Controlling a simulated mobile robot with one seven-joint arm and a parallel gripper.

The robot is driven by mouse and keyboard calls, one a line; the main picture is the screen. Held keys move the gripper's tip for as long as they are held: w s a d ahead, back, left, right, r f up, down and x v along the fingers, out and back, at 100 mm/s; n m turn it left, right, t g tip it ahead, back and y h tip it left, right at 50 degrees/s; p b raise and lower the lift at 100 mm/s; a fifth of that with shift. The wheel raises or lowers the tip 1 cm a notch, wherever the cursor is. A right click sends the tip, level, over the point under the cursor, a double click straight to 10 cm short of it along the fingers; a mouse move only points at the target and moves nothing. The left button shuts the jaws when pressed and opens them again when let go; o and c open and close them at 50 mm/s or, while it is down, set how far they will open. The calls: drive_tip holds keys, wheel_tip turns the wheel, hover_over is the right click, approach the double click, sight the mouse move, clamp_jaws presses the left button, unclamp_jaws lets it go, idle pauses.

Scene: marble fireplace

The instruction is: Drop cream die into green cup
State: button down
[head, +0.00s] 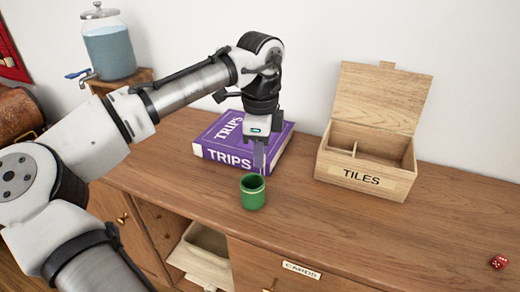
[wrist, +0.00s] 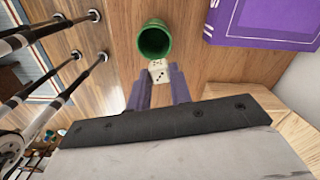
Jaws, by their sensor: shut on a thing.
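The green cup (head: 253,192) stands upright on the wooden dresser top, near its front edge. In the wrist view the green cup (wrist: 154,40) is just beyond my fingertips, with its dark opening showing. The cream die (wrist: 157,70) is between the tips of my gripper (wrist: 158,78), with dark pips on its faces. My gripper is shut on it. In the head view my gripper (head: 259,160) points down, over or just behind the cup. The die is too small to make out there.
A purple TRIPS book (head: 215,138) lies behind my gripper. An open wooden TILES box (head: 365,178) stands to the right, and a red die (head: 499,262) lies at far right. An open drawer (head: 203,250) is below the front edge. The right front top is mostly clear.

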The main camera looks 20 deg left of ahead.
drive_tip(key=shift+r, duration=0.1)
drive_tip(key=c, duration=1.2)
unclamp_jaws()
wheel_tip(320, 180, up, 14)
drive_tip(key=shift+f+p, duration=0.1)
drive_tip(key=shift+p, duration=0.35)
